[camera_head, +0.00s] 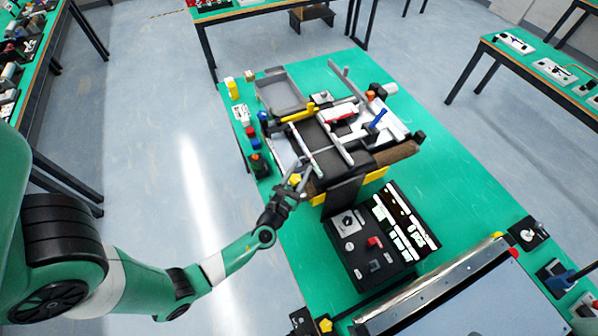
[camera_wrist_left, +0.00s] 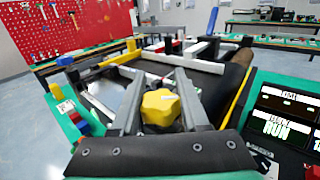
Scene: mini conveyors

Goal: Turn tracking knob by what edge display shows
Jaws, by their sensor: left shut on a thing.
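A yellow lobed tracking knob (camera_wrist_left: 160,107) sits at the near end of the mini conveyor. My left gripper (camera_wrist_left: 161,100) has its two grey fingers on either side of the knob and is shut on it. A dark display (camera_wrist_left: 280,125) at the right of the wrist view shows large white letters that read RUN; the other lines are too small to read surely. My right gripper is not in view.
The dark conveyor belt (camera_wrist_left: 205,80) runs away from the knob between rails. A black control box (camera_head: 362,250) with a red switch stands before the conveyor, beside a panel of white-lit displays (camera_head: 400,222). Small coloured parts line the left table edge.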

